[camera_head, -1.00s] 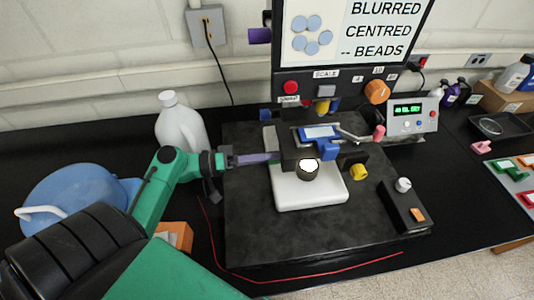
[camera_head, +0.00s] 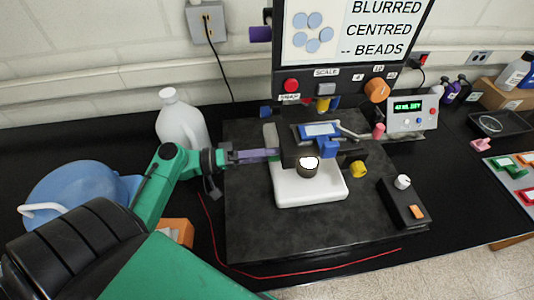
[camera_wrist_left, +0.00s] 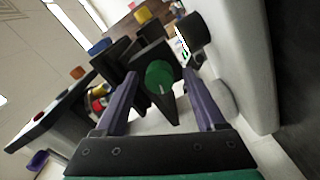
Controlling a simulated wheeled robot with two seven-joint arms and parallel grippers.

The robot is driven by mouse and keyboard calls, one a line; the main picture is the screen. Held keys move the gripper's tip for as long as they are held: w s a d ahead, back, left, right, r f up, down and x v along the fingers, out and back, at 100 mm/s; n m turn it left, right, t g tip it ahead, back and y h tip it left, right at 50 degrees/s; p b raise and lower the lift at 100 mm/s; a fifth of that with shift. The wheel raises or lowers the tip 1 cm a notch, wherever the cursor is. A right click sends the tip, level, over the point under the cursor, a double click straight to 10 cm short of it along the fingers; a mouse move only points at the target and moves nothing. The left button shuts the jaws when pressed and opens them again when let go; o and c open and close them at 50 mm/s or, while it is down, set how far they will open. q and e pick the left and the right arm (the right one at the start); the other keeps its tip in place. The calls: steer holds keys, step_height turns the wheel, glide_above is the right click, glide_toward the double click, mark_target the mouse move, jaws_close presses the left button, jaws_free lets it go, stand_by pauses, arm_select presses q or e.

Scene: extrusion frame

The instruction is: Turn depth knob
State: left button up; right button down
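A green knob (camera_wrist_left: 159,77) with a white mark shows in the left wrist view, on the side of the dark microscope body. I take it for the depth knob, but no label on it is readable. My left gripper (camera_wrist_left: 163,92) is open, its two purple fingers pointing at the knob, one on each side of it. I cannot tell if they touch it. In the head view the left gripper (camera_head: 262,156) reaches the left side of the microscope (camera_head: 308,150), and the knob is hidden there. My right gripper is not in view.
The screen (camera_head: 352,40) reads "BLURRED CENTRED -- BEADS". An orange knob (camera_head: 377,90) sits below it, a yellow knob (camera_head: 358,169) right of the stage. A black box with a white knob (camera_head: 403,182) stands at right. A white jug (camera_head: 181,122) stands behind my left arm.

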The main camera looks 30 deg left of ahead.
arm_select(q)
steer(key=b+v, duration=0.6)
steer(key=v, duration=0.6)
